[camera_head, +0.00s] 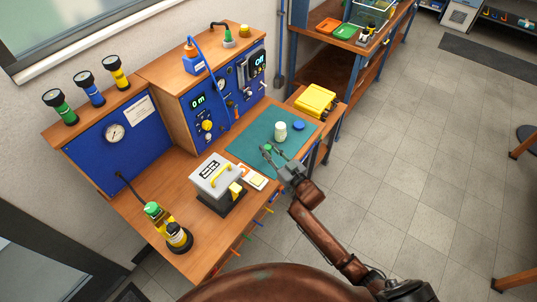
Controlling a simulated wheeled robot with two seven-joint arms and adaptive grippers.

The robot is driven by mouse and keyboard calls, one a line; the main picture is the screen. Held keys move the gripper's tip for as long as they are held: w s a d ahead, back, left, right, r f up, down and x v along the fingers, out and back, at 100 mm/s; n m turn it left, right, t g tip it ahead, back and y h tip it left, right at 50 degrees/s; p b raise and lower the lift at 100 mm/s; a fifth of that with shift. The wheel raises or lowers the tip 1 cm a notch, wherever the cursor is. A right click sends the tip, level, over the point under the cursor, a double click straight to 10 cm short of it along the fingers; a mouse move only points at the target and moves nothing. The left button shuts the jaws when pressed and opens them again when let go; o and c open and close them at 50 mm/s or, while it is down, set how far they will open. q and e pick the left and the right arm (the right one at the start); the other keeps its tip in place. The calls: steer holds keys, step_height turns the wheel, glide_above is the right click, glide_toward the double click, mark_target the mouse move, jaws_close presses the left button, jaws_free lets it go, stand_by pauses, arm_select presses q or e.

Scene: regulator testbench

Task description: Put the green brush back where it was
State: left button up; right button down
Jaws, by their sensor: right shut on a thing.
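My right gripper (272,157) is over the teal mat (245,146) on the workbench, its arm coming in from the lower right. It is shut on a small green thing (268,147) that shows between its fingertips. This looks like the green brush, but most of it is hidden or too small to make out. Several thin coloured handles (262,222) stick out along the bench's front edge, below and left of the gripper. My left gripper is not in view.
A white jar (280,131) and a blue lid (298,126) are on the mat near the gripper. A grey box with a yellow handle (216,181) stands left of it. A yellow case (315,101) is at the right. A green-topped yellow regulator (168,228) stands front left.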

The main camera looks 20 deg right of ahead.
steer(key=shift+w+d+f, duration=0.2)
steer(key=shift+w+f, duration=0.05)
steer(key=shift+f, duration=0.1)
steer(key=shift+w+f+b, duration=0.1)
steer(key=shift+f+b, duration=0.4)
steer(key=shift+f, duration=1.05)
steer(key=shift+f, duration=0.15)
steer(key=c, duration=1.7)
jaws_free()
steer(key=shift+s+d, duration=0.1)
steer(key=shift+s, duration=0.1)
steer(key=p+v, duration=0.1)
steer(key=v, duration=1)
steer(key=shift+s, duration=0.35)
